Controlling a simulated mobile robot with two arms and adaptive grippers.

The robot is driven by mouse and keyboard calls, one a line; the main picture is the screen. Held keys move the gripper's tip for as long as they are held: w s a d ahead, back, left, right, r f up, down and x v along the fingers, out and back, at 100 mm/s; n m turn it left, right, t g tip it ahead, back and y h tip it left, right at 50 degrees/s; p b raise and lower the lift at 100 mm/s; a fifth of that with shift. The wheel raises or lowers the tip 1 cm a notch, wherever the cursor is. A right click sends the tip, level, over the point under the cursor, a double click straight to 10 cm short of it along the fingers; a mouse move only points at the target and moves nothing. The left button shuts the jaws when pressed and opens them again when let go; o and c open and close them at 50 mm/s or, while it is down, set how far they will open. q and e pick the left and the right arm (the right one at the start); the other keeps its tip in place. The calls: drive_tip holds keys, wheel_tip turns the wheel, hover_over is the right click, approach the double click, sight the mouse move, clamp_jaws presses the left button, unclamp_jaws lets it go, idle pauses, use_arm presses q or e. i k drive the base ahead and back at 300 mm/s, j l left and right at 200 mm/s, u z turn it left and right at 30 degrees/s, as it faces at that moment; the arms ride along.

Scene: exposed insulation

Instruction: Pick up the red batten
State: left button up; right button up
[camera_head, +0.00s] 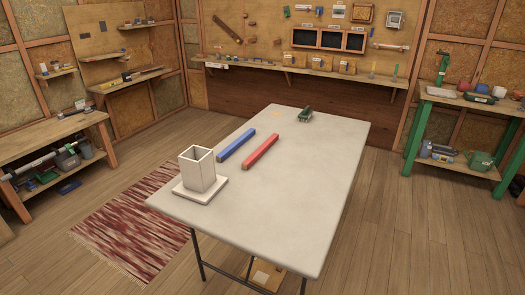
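The red batten (261,152) lies flat on the pale table (283,215), a little above its middle. It runs from lower left to upper right. A blue batten (236,145) lies to its left, roughly parallel and apart from it. Neither of my grippers shows in the head view.
A white square open-topped holder (197,171) on a flat base stands at the table's left corner. A small dark green object (305,115) sits near the far edge. The table's right and front parts are clear. A red patterned rug (132,225) lies on the floor at left.

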sight(256, 155)
drive_tip(key=z, duration=0.45)
drive_tip(key=i+j+z, duration=0.3)
drive_tip(key=j+z, duration=0.3)
drive_tip(key=i+j+z, duration=0.25)
drive_tip(key=k+j, duration=0.1)
